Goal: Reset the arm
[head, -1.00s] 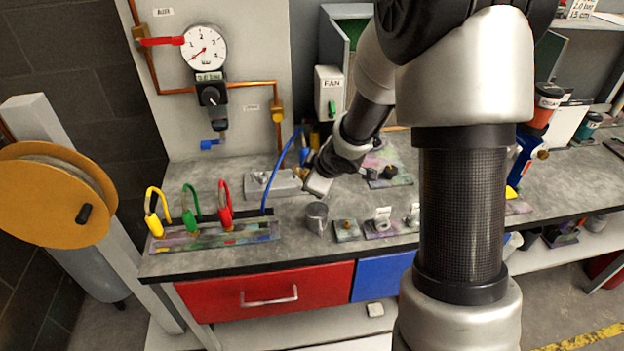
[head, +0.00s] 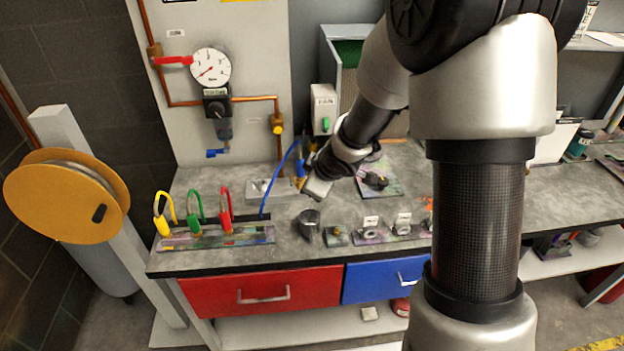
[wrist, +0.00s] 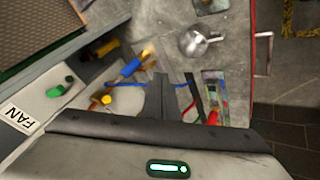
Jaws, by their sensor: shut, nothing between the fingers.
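The fingertips are hard to make out in the head view.
A blue hose (head: 280,172) rises close to the gripper. A fan switch box (head: 324,108) and pressure gauge (head: 210,67) are behind.

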